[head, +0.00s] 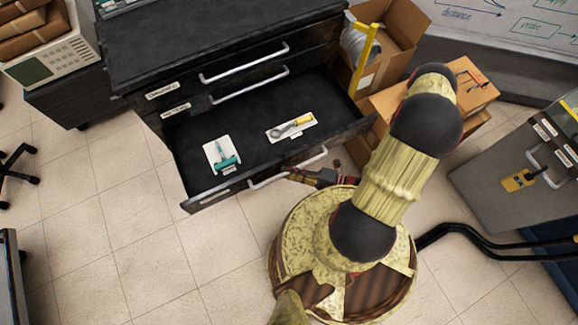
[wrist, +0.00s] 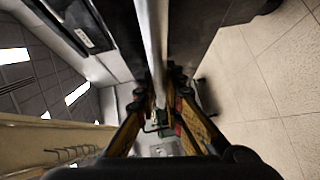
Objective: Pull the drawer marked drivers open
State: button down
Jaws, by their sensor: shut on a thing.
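The lowest visible drawer (head: 240,120) of the black cabinet stands far open in the head view. A pale label is on its front, too small to read, so I cannot tell if it says drivers. Its silver bar handle (head: 268,182) also runs down the middle of the wrist view (wrist: 152,35). My gripper (head: 298,176) is at the right end of this handle. In the wrist view my gripper (wrist: 162,88) is shut on the bar, with one finger on each side. Inside the drawer lie a teal tool (head: 222,156) and a yellow-handled tool (head: 292,127) on white cards.
Two drawers above, with handles (head: 245,63) and (head: 250,86), are shut. Cardboard boxes (head: 395,35) stand right of the cabinet. The tiled floor (head: 130,215) at left is clear.

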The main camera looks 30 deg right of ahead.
jog(key=c, duration=1.9)
grip_release()
jog(key=v, duration=1.2)
